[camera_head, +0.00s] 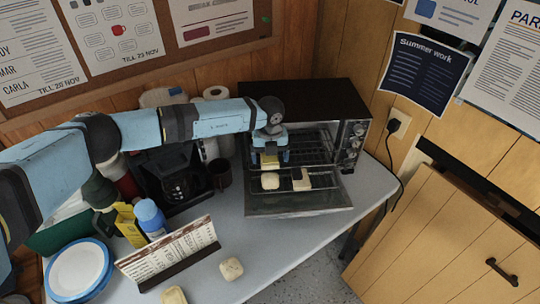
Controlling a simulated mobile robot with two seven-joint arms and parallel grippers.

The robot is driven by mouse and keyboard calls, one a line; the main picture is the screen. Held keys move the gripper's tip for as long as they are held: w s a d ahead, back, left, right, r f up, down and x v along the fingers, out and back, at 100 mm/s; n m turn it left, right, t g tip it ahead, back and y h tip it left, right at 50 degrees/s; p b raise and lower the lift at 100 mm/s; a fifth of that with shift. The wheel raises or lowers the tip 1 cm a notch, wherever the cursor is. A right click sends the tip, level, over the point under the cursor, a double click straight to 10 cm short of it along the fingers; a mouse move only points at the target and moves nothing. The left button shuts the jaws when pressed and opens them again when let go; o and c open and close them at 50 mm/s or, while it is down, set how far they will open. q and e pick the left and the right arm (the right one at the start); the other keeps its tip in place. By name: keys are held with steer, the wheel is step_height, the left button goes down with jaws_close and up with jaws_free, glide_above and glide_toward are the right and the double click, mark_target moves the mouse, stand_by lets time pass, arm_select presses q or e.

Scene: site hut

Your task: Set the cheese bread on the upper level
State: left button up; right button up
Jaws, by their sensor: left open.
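The toaster oven (325,100) stands at the back with its door (300,202) folded down. Its upper level is a wire rack (312,142) inside; a lower rack (322,173) sticks out beneath. My left gripper (270,158) is in the oven mouth, pointing down, jaws open. A yellowish bread piece (269,160) shows between its fingers, partly hidden; I cannot tell whether it rests on the rack. A round pale bread (270,181) and a squarish pale bread (301,180) lie on the lower rack. I cannot tell which piece is the cheese bread. My right gripper is not in view.
Two pale bread pieces lie on the table's front, one bun (231,268) and one at the edge (173,296).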

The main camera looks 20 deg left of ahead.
mark_target(270, 162)
arm_select(q)
step_height(270, 162, up, 13)
steer(key=b, duration=0.1)
steer(key=s+d+f+m+g+h, duration=0.2)
steer(key=s+d+f+h, duration=0.45)
steer(key=s+d, duration=0.4)
steer(key=s+d+r+n+t+h, duration=0.1)
steer(key=s+d+n+h, duration=0.1)
steer(key=s+d+h, duration=0.3)
steer(key=s+d+r+n+h, duration=0.1)
steer(key=s+d+h, duration=0.1)
steer(key=d+h, duration=0.5)
steer(key=s+a+f+n+t+y, duration=0.1)
steer(key=a+f+n+t+y, duration=0.3)
steer(key=n+t, duration=0.5)
steer(key=s+a+f+n+t+y, duration=0.1)
steer(key=a+f+n+t+y, duration=0.2)
steer(key=a+n+t, duration=0.65)
steer(key=s+a+f+n+g+y, duration=0.2)
steer(key=s+a+f+n, duration=0.1)
steer(key=s+f, duration=0.2)
steer(key=s+a+f+n+g+y, duration=0.2)
steer(key=s+a+f+n+y, duration=0.1)
steer(key=s+f, duration=0.2)
steer(key=s+a+f+n+g+y, duration=0.2)
steer(key=s+a+f+n+y, duration=0.1)
steer(key=s+f, duration=0.2)
steer(key=shift+g, duration=0.35)
